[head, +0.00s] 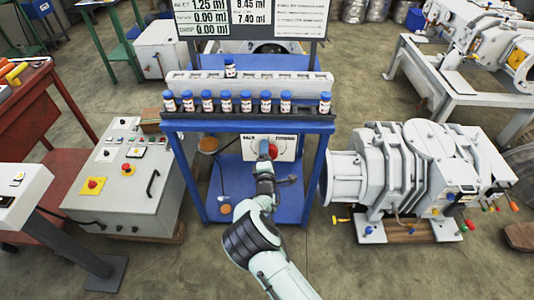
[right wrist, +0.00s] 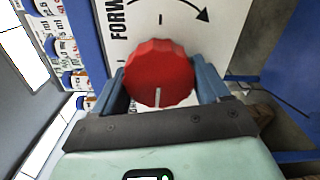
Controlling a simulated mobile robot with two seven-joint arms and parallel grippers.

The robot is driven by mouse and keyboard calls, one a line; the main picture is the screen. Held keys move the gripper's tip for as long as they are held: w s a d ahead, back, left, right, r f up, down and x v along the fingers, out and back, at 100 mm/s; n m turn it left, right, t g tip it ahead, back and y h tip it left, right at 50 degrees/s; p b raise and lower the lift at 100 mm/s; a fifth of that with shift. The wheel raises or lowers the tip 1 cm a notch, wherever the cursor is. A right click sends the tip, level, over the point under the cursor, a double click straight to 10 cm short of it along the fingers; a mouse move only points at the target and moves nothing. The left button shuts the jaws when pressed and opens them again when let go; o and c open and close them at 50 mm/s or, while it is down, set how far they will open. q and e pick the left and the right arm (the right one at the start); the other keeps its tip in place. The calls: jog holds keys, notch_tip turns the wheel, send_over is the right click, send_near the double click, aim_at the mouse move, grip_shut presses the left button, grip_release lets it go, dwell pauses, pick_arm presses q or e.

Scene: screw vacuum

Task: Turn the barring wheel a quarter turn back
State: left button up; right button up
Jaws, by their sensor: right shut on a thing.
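The barring wheel is a red knob (head: 273,149) on a white panel (head: 287,150) below the bottle shelf. In the right wrist view the red wheel (right wrist: 160,65) fills the middle, with a white mark on it pointing to the bottom of the picture. My right gripper (head: 264,152) is shut on the wheel, one blue finger on each side in the right wrist view (right wrist: 163,80). The panel there (right wrist: 140,18) shows the letters "FORW", a curved black arrow and a short tick above the wheel. The rest of the lettering is cut off. My left gripper is not in view.
A row of blue-capped bottles (head: 226,102) stands on the blue frame (head: 318,165) above the panel. A grey control box (head: 135,185) is to the left and a grey pump (head: 410,170) to the right. A display board (head: 250,18) hangs behind.

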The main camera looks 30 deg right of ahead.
jog(key=shift+n, duration=0.3)
jog(key=o, duration=1)
jog(key=shift+c, duration=0.2)
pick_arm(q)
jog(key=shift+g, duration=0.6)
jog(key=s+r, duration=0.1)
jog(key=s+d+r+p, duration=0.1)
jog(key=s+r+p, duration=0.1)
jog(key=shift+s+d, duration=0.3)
pick_arm(e)
jog(key=v, duration=1.3)
jog(key=shift+s, duration=0.15)
jog(key=shift+a+f, duration=0.1)
